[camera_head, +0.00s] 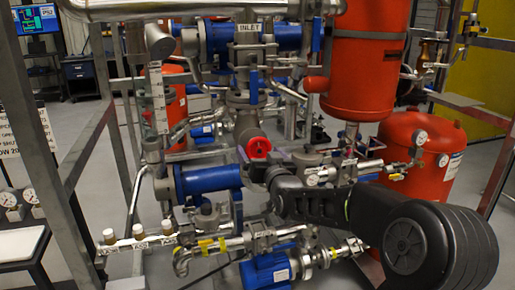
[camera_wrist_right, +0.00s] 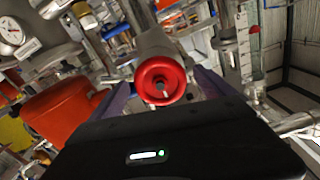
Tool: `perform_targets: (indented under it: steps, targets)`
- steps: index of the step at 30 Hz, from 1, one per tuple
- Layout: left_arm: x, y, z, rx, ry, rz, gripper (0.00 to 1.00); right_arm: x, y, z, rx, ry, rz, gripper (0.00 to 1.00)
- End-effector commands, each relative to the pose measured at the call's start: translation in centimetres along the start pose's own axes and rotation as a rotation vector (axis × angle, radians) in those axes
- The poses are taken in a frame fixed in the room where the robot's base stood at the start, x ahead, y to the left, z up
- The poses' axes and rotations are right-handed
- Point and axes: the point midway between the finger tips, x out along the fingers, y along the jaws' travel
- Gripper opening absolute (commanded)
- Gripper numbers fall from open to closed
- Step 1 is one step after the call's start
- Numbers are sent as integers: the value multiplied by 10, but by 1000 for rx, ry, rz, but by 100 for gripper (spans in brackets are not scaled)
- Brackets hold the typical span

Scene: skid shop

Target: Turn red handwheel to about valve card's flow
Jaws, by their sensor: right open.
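The red handwheel (camera_head: 258,149) sits on a grey valve in the middle of the skid. It also faces the camera in the right wrist view (camera_wrist_right: 161,80), with a dark hub at its centre. My right gripper (camera_head: 270,166) is at the handwheel, its arm coming from the lower right. In the right wrist view its two purple-grey fingers (camera_wrist_right: 162,92) are apart, one on each side of the wheel; I cannot tell whether they touch it. A white printed sheet (camera_head: 25,140) at the left edge is cut off; its text is only partly readable. My left gripper is not in view.
Grey frame posts (camera_head: 62,185) stand at the left. Blue actuators (camera_head: 208,180) and pipes crowd around the valve. A large red tank (camera_head: 365,60) stands behind on the right. A blue pump (camera_head: 268,271) lies below. Gauges (camera_head: 20,202) are at the left edge.

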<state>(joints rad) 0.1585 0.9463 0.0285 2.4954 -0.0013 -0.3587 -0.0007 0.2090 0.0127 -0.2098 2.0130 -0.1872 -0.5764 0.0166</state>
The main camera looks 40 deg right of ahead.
Motion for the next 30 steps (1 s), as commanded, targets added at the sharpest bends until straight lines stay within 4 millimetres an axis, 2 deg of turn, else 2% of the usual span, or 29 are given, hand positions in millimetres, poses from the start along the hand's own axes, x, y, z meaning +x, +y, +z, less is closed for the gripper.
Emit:
perform_targets:
  steps: [3, 6, 14, 30]
  targets:
    - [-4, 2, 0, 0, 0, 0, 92, 15, 0, -1, 0, -1, 1, 92]
    - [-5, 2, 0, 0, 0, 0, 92, 21, 0, 0, 1, 0, 1, 92]
    - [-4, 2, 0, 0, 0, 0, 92, 23, 0, 0, 1, 0, 1, 92]
    - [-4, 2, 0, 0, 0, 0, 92, 22, 0, 0, 1, 0, 0, 50]
